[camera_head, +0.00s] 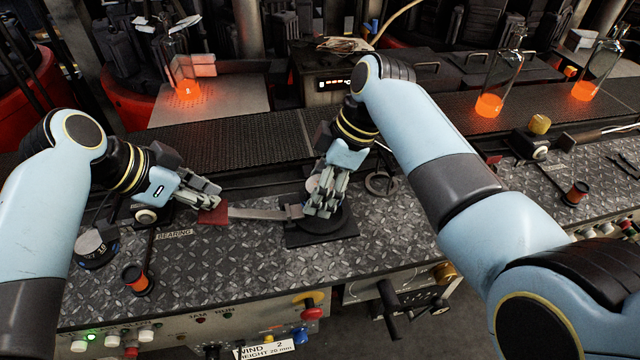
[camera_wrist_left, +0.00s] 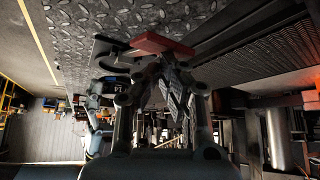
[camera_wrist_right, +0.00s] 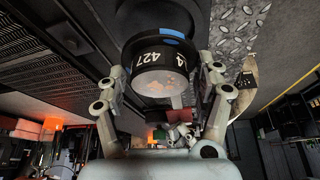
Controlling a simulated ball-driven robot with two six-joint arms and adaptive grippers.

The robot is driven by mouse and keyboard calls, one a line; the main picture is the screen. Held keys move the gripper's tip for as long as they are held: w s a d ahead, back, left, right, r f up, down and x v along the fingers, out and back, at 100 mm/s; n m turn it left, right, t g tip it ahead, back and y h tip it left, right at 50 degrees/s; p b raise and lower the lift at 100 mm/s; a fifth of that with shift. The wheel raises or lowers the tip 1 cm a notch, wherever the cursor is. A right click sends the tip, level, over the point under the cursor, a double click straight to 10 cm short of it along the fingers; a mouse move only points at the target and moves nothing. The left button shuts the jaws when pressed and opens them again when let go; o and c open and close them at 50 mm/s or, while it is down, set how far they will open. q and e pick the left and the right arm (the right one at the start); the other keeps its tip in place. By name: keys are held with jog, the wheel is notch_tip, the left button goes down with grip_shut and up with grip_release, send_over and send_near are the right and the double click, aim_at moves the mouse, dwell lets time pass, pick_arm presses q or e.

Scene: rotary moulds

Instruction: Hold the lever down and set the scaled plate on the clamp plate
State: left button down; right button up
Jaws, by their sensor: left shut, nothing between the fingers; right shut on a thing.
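The lever is a grey bar (camera_head: 262,213) with a red grip (camera_head: 213,214), reaching left from the clamp plate (camera_head: 322,236), a dark plate on the bench. My left gripper (camera_head: 216,201) is shut and empty, its fingertips at the red grip; the grip lies just beyond them in the left wrist view (camera_wrist_left: 162,44). I cannot tell how far down the lever is. My right gripper (camera_head: 322,208) is shut on the scaled plate (camera_wrist_right: 160,62), a black disc with white figures, a blue mark and a grey face. It is over the clamp plate; whether they touch is hidden.
Another marked black disc with a grey top (camera_head: 95,246) sits at the bench's left. An orange-topped spool (camera_head: 135,278) stands in front of it. A ring (camera_head: 381,184) lies behind the clamp plate. Glowing glass bottles (camera_head: 490,100) stand at the back.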

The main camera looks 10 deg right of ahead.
aim_at(205, 212)
pick_arm(q)
jog(key=shift+a+f, duration=0.15)
jog(key=shift+f, duration=0.9)
jog(key=shift+a+f, duration=0.1)
jog(key=shift+f, duration=0.9)
pick_arm(e)
jog(key=shift+r, duration=0.1)
jog(key=shift+w, duration=0.1)
pick_arm(q)
jog(key=shift+s, duration=0.1)
pick_arm(e)
jog(key=shift+f, duration=0.75)
jog(key=shift+f, duration=0.2)
jog(key=shift+f, duration=0.5)
pick_arm(q)
jog(key=shift+d, duration=0.1)
pick_arm(e)
jog(key=shift+f, duration=0.15)
